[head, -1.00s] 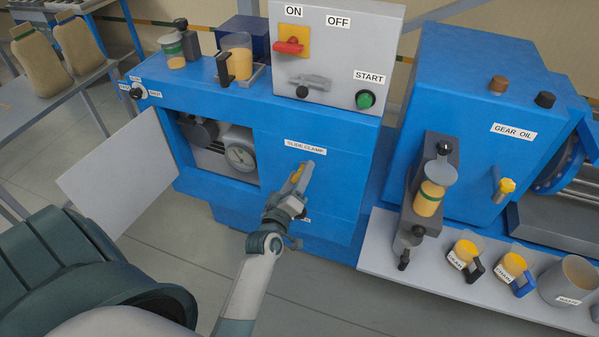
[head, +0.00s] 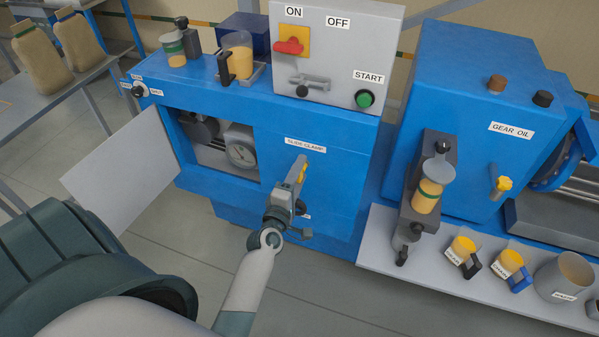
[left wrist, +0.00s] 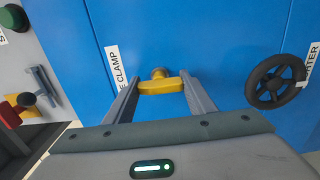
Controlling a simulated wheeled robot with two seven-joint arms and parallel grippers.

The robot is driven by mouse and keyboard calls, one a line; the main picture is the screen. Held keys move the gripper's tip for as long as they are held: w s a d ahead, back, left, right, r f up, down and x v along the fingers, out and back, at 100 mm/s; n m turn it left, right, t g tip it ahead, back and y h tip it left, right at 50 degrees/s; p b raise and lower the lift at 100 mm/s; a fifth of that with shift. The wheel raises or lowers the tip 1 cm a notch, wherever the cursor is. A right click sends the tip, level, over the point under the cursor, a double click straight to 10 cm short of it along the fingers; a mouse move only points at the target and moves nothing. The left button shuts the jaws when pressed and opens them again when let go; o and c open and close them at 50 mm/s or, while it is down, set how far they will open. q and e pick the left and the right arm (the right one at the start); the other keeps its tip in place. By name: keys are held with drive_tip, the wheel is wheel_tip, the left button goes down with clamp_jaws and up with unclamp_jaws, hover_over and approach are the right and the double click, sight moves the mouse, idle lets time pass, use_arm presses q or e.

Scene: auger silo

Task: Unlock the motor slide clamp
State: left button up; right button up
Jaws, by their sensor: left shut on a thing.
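The slide clamp is a yellow bar handle (left wrist: 160,85) on a short round shaft on the blue cabinet front, below the label "SLIDE CLAMP" (head: 305,145). My left gripper (head: 299,170) is shut on this handle. In the left wrist view its two fingers (left wrist: 160,88) sit at the two ends of the bar. My right gripper is in neither current view.
A black handwheel (left wrist: 277,82) sits on the same panel, beside the clamp. A control box (head: 335,50) stands on top. A shelf with cups (head: 463,250) lies to the right.

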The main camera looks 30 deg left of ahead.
idle(0.3)
use_arm(q)
drive_tip(key=o, duration=1)
drive_tip(key=shift+o, duration=0.2)
drive_tip(key=shift+s, duration=0.15)
drive_tip(key=v, duration=1.7)
drive_tip(key=shift+d, duration=0.1)
